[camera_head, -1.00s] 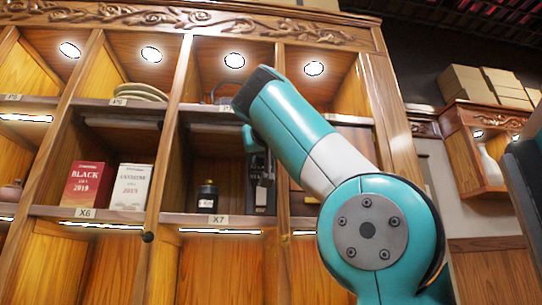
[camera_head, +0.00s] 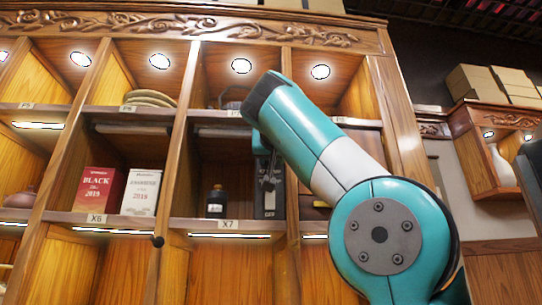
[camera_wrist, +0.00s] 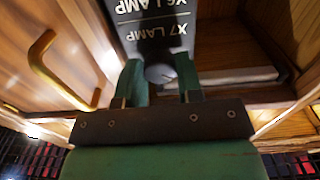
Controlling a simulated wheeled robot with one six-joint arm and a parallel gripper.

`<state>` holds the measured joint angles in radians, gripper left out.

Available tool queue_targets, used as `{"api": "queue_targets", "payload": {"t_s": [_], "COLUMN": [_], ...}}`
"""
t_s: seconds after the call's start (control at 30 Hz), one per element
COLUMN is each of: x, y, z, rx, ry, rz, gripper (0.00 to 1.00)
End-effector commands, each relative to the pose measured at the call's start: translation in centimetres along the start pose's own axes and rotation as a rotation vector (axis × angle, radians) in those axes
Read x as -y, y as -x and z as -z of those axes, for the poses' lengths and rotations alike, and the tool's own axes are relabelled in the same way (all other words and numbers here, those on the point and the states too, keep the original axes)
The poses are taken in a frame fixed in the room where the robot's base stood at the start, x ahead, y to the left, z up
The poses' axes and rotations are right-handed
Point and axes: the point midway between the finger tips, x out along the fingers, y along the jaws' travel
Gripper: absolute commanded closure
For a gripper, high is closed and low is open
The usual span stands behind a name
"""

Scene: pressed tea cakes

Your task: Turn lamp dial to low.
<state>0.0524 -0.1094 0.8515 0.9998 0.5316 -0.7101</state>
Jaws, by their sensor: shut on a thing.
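The lamp control panel (camera_head: 269,206) is a dark upright box in the X7 compartment, with a label at its lower front that seems to read OFF. In the wrist view the panel (camera_wrist: 150,22) shows upside-down white lettering, X7 LAMP and X6 LAMP. The grey round dial (camera_wrist: 160,73) lies just beyond the X7 LAMP lettering. My gripper (camera_wrist: 162,78) has its two green fingers on either side of the dial, shut on it. The dial's pointer setting cannot be made out. In the head view the dial is hidden behind my gripper.
A dark bottle (camera_head: 216,201) stands left of the panel. Red (camera_head: 98,189) and white (camera_head: 141,192) tea boxes stand in X6. A brass handle (camera_wrist: 40,62) on a wooden door is left in the wrist view. Wooden dividers and shelf edges hem in the compartment.

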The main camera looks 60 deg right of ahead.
Motion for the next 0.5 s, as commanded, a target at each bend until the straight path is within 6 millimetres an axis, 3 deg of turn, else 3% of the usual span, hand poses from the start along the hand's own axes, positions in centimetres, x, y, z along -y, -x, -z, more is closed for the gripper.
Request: {"api": "queue_targets", "payload": {"t_s": [0.5], "x": [0.0], "y": [-0.04], "z": [-0.14], "rx": [0.003], "ry": [-0.473], "rz": [-0.001], "gripper": [0.9]}}
